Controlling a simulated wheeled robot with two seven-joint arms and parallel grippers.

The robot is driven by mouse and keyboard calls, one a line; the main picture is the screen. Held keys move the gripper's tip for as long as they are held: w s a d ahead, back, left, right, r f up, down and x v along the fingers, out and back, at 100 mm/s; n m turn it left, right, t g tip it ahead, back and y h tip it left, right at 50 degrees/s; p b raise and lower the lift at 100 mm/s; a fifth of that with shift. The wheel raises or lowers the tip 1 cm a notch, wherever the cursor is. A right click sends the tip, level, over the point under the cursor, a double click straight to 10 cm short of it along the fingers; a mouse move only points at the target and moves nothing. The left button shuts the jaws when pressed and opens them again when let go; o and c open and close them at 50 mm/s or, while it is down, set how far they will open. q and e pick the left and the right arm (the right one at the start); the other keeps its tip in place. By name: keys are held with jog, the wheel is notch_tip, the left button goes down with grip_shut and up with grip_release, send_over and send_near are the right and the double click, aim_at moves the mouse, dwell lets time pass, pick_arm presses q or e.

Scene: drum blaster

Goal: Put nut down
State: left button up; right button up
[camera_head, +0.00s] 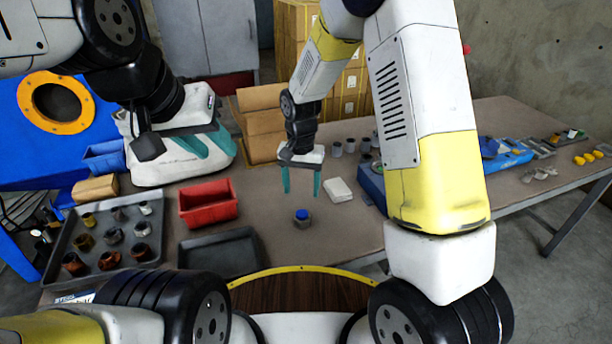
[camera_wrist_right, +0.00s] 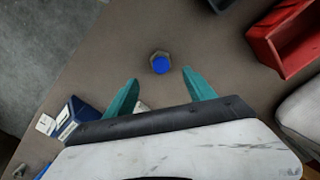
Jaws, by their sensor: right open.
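The nut (camera_head: 302,217) is a small grey-brown piece with a blue top, resting on the brown table (camera_head: 345,232). In the right wrist view the nut (camera_wrist_right: 160,64) shows just beyond the fingertips and between their lines, apart from both. My right gripper (camera_head: 302,193) is open and empty, its teal fingers pointing down above and behind the nut; it also shows in the right wrist view (camera_wrist_right: 163,76). My left gripper (camera_head: 209,154) is at the left, over the table behind the red bin, with its teal fingers apart and nothing visible between them.
A red bin (camera_head: 208,213) and a dark empty tray (camera_head: 187,252) lie left of the nut. A tray (camera_head: 65,238) of rusty and grey parts is further left. A white box (camera_head: 338,190) lies right of the right gripper. The table around the nut is clear.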

jog(key=s+d+r+t+y, duration=0.1)
jog(key=s+d+r, duration=0.15)
jog(key=r, duration=0.35)
jog(key=s+d+r+n+t, duration=0.1)
jog(key=s+d+r, duration=0.15)
jog(key=r, duration=0.35)
jog(key=s+d+r+t+y, duration=0.1)
jog(key=s+d+r, duration=0.15)
jog(key=r, duration=0.35)
jog(key=s+d+r+n+t, duration=0.1)
jog(key=s+d+r, duration=0.2)
jog(key=s, duration=0.3)
jog(key=s+d+r+n+t, duration=0.1)
jog(key=s+d+r+t, duration=0.1)
jog(key=s+r, duration=0.3)
jog(key=shift+s+d, duration=0.6)
jog(key=shift+d, duration=0.15)
